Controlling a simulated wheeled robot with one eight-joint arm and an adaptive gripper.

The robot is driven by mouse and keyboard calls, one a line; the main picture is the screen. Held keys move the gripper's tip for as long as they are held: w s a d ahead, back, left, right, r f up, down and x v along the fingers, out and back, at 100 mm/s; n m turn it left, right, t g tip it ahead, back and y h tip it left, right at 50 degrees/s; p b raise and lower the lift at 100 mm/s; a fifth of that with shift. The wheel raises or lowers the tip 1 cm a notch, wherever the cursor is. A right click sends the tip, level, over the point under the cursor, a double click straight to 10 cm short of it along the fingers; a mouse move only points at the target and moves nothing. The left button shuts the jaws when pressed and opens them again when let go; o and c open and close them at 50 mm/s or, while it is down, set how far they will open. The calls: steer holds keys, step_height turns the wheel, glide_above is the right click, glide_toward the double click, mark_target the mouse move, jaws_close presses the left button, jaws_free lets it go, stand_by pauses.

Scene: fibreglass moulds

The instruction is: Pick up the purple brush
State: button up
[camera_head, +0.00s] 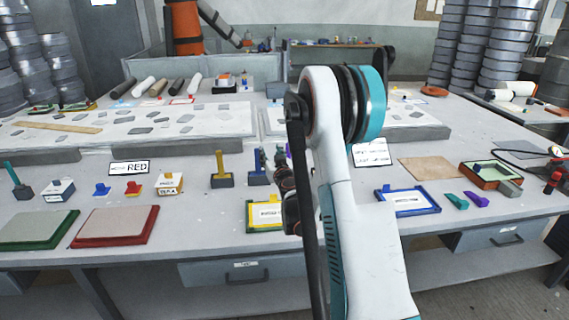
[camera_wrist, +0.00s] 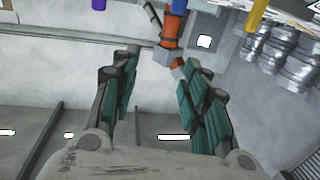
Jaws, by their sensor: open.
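A small purple item (camera_head: 476,200), which looks like the purple brush, lies on the right part of the grey worktable, near its front edge. It lies just right of a similar teal item (camera_head: 457,201). My gripper (camera_wrist: 160,78) shows in the wrist view with its two teal-padded fingers wide apart and nothing between them. In the head view my white arm covers most of the gripper, near the table's middle and well left of the purple item. I cannot make out the brush in the wrist view.
A blue-framed tray (camera_head: 408,213) is left of the purple item. A green-and-orange box (camera_head: 490,176) stands behind it, with a tan board (camera_head: 430,169) further left. Upright yellow (camera_head: 220,172) and blue (camera_head: 258,172) tools stand left of my arm.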

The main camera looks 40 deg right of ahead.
mark_target(288, 149)
steer(key=s+d+f+m+g+h, duration=0.1)
steer(key=s+d+f+h, duration=0.2)
steer(key=d+f, duration=0.4)
steer(key=shift+m, duration=0.3)
steer(key=x, duration=0.6)
steer(key=r+b+x, duration=0.1)
steer(key=x, duration=0.2)
steer(key=shift+d, duration=0.25)
steer(key=x, duration=0.1)
steer(key=b+x, duration=0.1)
steer(key=x, duration=0.2)
steer(key=shift+s+d+f+b, duration=0.1)
steer(key=shift+d+f+b, duration=0.1)
steer(key=shift+f+b, duration=0.2)
steer(key=shift+w+d+r, duration=0.2)
steer(key=shift+w+d, duration=0.05)
steer(key=shift+w, duration=0.2)
jaws_close()
